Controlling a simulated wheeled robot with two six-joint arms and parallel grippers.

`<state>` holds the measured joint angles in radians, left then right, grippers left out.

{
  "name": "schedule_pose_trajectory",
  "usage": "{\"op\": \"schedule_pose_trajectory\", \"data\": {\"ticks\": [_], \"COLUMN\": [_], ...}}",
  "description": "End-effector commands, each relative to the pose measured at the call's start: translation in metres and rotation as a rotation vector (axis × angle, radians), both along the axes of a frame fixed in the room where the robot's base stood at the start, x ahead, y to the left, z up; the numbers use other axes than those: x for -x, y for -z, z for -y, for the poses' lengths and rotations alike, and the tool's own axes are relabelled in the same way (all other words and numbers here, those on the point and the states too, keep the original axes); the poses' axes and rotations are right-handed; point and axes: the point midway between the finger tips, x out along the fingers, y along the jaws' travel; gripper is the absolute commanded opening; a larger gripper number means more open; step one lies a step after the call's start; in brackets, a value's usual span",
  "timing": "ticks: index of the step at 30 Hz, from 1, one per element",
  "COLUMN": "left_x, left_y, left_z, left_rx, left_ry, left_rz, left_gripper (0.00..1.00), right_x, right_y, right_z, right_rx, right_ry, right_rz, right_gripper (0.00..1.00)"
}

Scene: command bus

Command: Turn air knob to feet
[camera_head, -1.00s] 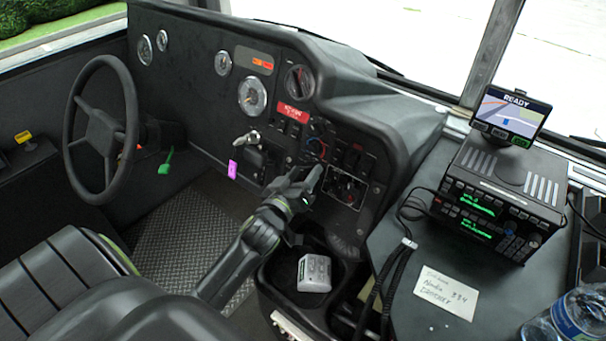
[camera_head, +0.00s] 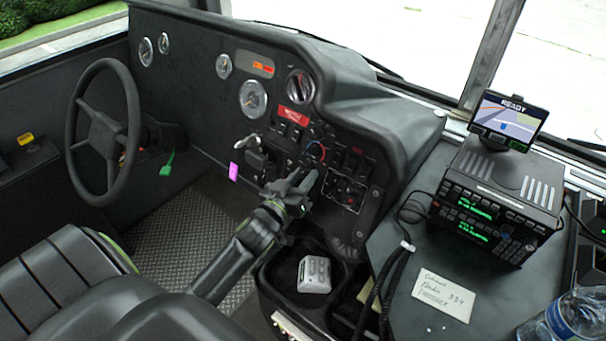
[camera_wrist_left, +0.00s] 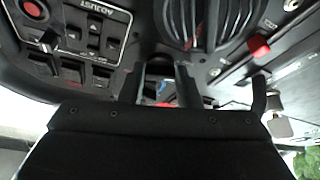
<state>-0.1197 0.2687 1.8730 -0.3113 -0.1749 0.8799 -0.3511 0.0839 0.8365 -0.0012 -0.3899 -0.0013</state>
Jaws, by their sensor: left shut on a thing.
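The dash control panel (camera_head: 352,172) carries a column of knobs. One knob has a red and blue arc (camera_head: 316,151) and shows just above my left gripper (camera_head: 304,178). My left gripper reaches up to the panel with its fingers shut on a knob, taken as the air knob, which the fingers mostly hide. In the left wrist view, my two fingers (camera_wrist_left: 164,88) straddle a spot with a little blue and red between them. The knob's pointer and its setting cannot be read. My right gripper is not in view.
A cup-holder bin with a grey box (camera_head: 314,274) lies below the gripper. A radio unit (camera_head: 497,195) stands at right.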

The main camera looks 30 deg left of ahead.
Motion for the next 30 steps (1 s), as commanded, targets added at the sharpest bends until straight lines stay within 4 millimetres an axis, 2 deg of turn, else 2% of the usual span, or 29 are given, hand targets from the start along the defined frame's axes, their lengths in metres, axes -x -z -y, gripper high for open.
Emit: {"op": "schedule_pose_trajectory", "data": {"ticks": [9, 15, 30], "left_x": [0.000, 0.000, 0.000], "left_y": [-0.008, -0.007, -0.001], "left_z": [-0.003, -0.004, -0.006], "left_rx": [-0.187, -0.300, -0.511], "left_ry": [0.066, 0.107, 0.184], "left_rz": [0.009, 0.020, 0.041], "left_gripper": [0.07, 0.07, 0.07], "right_x": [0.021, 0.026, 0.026], "right_y": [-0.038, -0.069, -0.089], "right_z": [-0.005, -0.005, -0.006], "right_rx": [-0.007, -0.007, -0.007], "right_ry": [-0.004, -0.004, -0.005], "right_rz": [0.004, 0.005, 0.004], "right_gripper": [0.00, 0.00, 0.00]}}
